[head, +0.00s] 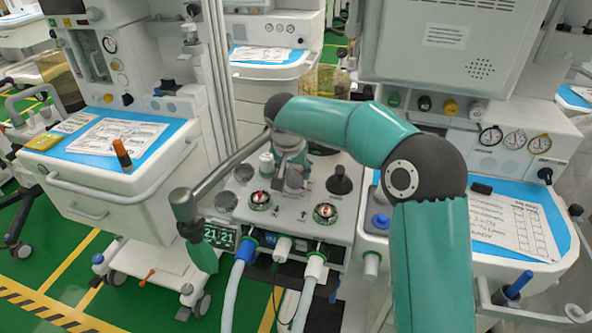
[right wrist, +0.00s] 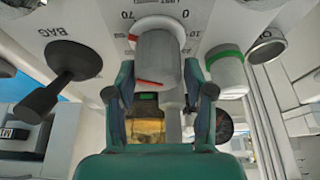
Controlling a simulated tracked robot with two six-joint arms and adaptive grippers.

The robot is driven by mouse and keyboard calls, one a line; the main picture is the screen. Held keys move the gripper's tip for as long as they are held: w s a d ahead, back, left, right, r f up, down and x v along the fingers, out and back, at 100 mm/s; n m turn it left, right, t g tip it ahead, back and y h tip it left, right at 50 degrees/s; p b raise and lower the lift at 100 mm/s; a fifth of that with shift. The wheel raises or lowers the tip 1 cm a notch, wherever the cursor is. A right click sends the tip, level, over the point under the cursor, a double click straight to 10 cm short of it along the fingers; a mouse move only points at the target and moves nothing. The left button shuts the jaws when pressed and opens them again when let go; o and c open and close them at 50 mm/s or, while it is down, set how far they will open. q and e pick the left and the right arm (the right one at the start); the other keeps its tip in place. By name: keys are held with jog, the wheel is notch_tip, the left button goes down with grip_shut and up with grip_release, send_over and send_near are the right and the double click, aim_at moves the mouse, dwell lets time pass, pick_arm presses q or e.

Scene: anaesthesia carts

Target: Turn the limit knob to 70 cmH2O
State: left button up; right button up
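The limit knob (right wrist: 158,56) is a grey cylinder on a white round base in the right wrist view. The labels 70 and 0 show upside-down or partly cut off beside it. A red mark shows at the base's left edge, and a red line on the knob's lower end. My right gripper (right wrist: 160,92) has one finger on each side of the knob, apart, with narrow gaps visible. In the head view my right gripper (head: 291,158) is over the panel and largely hides the knob. My left gripper is not in view.
A black bag lever (right wrist: 60,80) stands close to the left in the wrist view, and a green-banded port (right wrist: 228,70) to the right. A grey swing arm (head: 225,165) is left of the panel.

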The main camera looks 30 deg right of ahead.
jog(key=shift+o, duration=1.1)
jog(key=v, duration=0.7)
jog(key=shift+r, duration=0.2)
jog(key=shift+s+f, duration=0.1)
